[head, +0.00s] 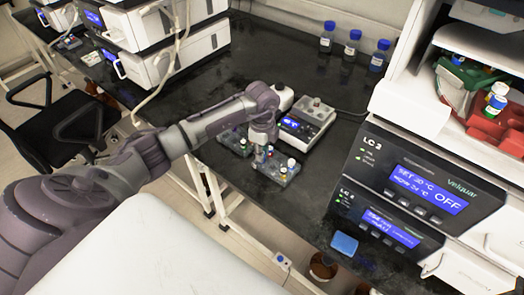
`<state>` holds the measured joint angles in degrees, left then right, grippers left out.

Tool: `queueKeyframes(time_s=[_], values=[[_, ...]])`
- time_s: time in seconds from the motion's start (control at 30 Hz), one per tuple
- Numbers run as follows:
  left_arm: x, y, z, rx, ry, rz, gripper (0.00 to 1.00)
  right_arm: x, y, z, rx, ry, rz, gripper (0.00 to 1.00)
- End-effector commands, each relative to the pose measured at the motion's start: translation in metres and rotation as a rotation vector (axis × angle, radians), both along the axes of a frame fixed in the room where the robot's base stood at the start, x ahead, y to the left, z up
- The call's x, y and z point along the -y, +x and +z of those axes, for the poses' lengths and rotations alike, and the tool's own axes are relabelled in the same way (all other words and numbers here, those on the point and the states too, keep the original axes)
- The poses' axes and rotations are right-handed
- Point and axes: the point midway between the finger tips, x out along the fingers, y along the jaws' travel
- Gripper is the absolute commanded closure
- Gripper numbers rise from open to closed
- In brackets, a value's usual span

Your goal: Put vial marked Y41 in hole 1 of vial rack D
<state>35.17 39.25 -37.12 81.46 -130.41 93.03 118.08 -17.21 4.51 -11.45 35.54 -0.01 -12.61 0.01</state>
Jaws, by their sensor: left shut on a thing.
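My left gripper (262,148) reaches down over the black bench and is shut on a small vial, mostly hidden by the fingers. The gripper is just above or at the near grey vial rack (268,174). That rack holds a few vials, among them a white-capped vial (291,163). A second vial rack (232,147) stands just to its left, partly behind my arm. No vial mark, rack letter or hole number is readable, so I cannot tell which is Y41 or rack D. My right gripper is not in view.
A device with a lit display (304,124) stands behind the racks. Blue-capped bottles (351,48) line the back. The LC 2 instrument (425,190) stands right, with a red tray (497,128) above. A blue block (344,244) lies near the front edge. Bench between racks and instrument is clear.

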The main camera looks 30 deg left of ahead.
Motion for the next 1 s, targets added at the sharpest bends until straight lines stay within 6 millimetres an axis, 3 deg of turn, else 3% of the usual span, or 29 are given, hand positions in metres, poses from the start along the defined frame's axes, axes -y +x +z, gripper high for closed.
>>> queueKeyframes(time_s=[1.0], values=[[0.000,0.000,-0.012,0.001,-0.001,0.000,0.97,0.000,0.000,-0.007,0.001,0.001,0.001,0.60]])
